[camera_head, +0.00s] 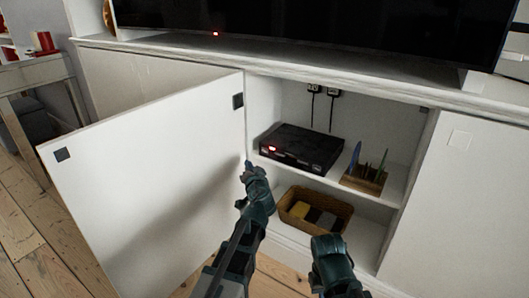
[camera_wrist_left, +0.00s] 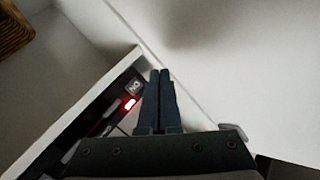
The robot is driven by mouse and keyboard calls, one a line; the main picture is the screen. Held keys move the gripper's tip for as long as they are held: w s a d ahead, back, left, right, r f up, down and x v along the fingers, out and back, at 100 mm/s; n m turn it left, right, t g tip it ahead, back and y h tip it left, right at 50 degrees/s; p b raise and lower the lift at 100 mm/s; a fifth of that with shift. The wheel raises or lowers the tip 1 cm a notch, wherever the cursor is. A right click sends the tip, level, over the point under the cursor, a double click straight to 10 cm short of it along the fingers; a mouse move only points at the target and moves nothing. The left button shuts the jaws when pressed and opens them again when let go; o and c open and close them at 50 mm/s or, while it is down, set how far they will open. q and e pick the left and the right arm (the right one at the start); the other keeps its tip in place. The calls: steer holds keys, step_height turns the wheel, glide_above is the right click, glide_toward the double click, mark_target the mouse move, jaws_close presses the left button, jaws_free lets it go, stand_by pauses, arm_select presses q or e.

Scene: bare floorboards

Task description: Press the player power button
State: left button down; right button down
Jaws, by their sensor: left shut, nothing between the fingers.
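The player (camera_head: 302,148) is a black box on the upper shelf of the open cabinet. A red light glows near the left end of its front. In the left wrist view the front of the player (camera_wrist_left: 97,130) slants across the left, with the glowing red rectangle (camera_wrist_left: 130,104) and a small pale-marked square (camera_wrist_left: 135,87) close to the fingers. I cannot tell which of these is the power button. My left gripper (camera_head: 249,166) is shut and empty, just left of and below the player's front; it also shows in the left wrist view (camera_wrist_left: 160,74). My right gripper (camera_head: 326,242) is lower right, its fingertips unclear.
The open white door (camera_head: 150,190) stands close left of my left arm. A wooden holder (camera_head: 363,180) with upright items sits right of the player. A wicker basket (camera_head: 316,214) is on the lower shelf. A closed door (camera_head: 460,205) is at right.

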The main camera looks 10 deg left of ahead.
arm_select(q)
steer(key=w, duration=0.2)
steer(key=w+d, duration=0.1)
steer(key=w, duration=0.1)
steer(key=w+d, duration=0.1)
steer(key=w, duration=0.1)
steer(key=shift+w+d, duration=0.25)
steer(key=shift+w, duration=0.15)
stand_by(1.7)
steer(key=shift+w+d, duration=0.1)
steer(key=shift+w, duration=0.25)
steer(key=shift+w+d, duration=0.15)
steer(key=shift+w, duration=0.25)
stand_by(0.6)
steer(key=shift+s, duration=0.1)
steer(key=shift+s+a, duration=0.3)
steer(key=shift+s, duration=0.4)
steer(key=shift+s, duration=0.1)
steer(key=shift+s+a, duration=0.3)
steer(key=shift+s, duration=0.45)
steer(key=shift+s+a, duration=0.25)
steer(key=shift+s, duration=0.5)
steer(key=shift+s+a, duration=0.3)
steer(key=shift+s, duration=0.45)
stand_by(0.8)
